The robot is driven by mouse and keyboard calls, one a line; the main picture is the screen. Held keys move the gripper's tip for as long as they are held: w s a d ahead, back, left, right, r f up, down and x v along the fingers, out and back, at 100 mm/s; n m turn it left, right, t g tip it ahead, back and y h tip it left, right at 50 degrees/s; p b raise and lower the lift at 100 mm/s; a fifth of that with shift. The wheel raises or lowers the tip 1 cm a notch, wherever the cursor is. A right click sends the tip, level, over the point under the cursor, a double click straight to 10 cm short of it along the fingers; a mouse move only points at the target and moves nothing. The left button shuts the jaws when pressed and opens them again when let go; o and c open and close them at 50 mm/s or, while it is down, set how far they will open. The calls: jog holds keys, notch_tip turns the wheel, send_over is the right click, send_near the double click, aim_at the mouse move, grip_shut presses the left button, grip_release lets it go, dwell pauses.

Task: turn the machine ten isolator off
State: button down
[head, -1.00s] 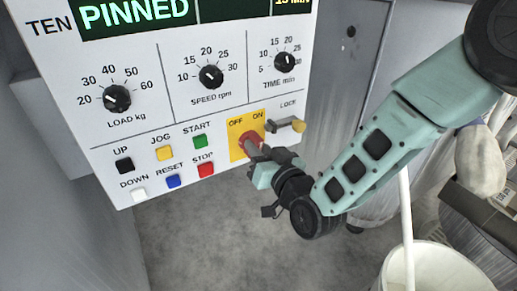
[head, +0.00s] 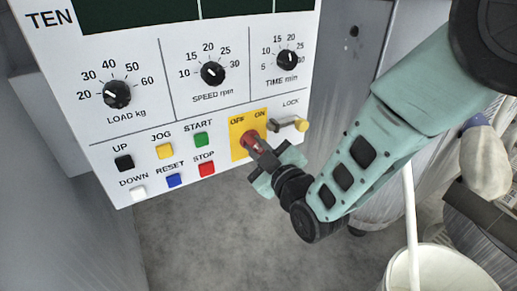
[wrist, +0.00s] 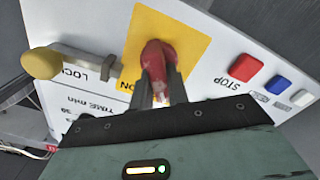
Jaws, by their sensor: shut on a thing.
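The machine TEN isolator is a red handle (head: 253,141) on a yellow plate (head: 236,126) marked OFF and ON, low on the right of the white panel. My gripper (head: 263,150) is shut on the red handle. In the wrist view the two dark fingers of my gripper (wrist: 160,88) stand either side of the red handle (wrist: 157,55), in front of the yellow plate. The fingers hide part of the handle, and I cannot tell exactly which mark it points to. The machine's display (head: 150,13) is dark.
A lock lever with a yellow knob (head: 302,125) is just right of the isolator. The red STOP button (head: 206,169) and several other buttons are to its left. Three black dials sit above. A white bucket (head: 428,268) stands at the lower right.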

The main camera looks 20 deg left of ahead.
jog(key=shift+f+n, duration=0.1)
jog(key=shift+n, duration=0.8)
jog(key=c, duration=1.4)
grip_release()
jog(key=shift+o, duration=0.2)
jog(key=shift+s+d, duration=0.1)
jog(key=p+v, duration=0.3)
jog(key=v, duration=1.4)
jog(key=shift+s, duration=0.15)
